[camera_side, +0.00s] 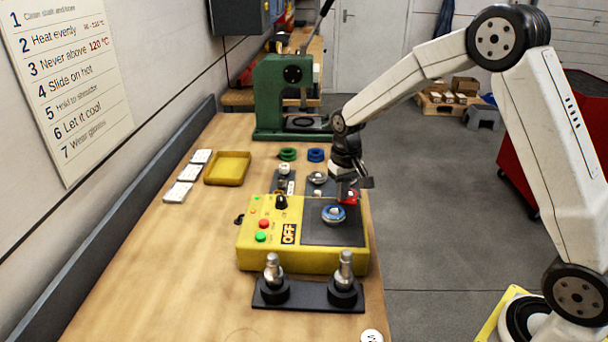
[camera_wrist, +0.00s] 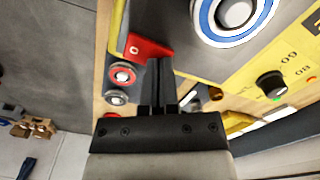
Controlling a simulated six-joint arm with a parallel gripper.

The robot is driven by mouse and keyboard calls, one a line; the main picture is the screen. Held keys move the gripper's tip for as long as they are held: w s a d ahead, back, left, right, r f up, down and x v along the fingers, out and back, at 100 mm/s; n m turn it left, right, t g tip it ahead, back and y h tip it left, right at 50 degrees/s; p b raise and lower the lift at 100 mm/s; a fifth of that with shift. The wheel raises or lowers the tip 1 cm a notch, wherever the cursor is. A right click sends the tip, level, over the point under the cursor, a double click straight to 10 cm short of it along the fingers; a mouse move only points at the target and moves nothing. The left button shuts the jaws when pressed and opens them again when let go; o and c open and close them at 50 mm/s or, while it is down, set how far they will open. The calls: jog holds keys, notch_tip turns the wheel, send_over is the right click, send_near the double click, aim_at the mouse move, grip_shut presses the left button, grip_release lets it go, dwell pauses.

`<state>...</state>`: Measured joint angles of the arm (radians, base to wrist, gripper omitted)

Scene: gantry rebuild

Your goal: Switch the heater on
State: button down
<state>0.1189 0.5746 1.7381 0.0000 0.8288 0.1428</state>
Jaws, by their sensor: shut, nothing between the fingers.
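A blue ring with a metal centre (camera_side: 333,214) lies on the plate. My gripper (camera_side: 353,187) is shut and empty. In the wrist view its fingertips (camera_wrist: 158,64) are close to the red tab; I cannot tell whether they touch.
A dark stand with two metal posts (camera_side: 308,294) is in front of the heater. Behind it are small ringed parts, a green press (camera_side: 270,95) and a yellow tray (camera_side: 228,168). White blocks (camera_side: 182,184) lie at left. The bench (camera_side: 170,270) left of the heater is clear.

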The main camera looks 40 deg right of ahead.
jog(key=shift+f, duration=0.2)
jog(key=shift+r, duration=3.55)
jog(key=s+a+f+n+t, duration=0.1)
jog(key=s+a+f, duration=0.1)
jog(key=s, duration=0.7)
jog(key=s+a+f+n+t, duration=0.1)
jog(key=s+a+f+n, duration=0.1)
jog(key=s, duration=0.7)
jog(key=shift+s+a+f+t, duration=0.2)
jog(key=shift+a+f+t, duration=0.1)
jog(key=shift+a+f, duration=0.55)
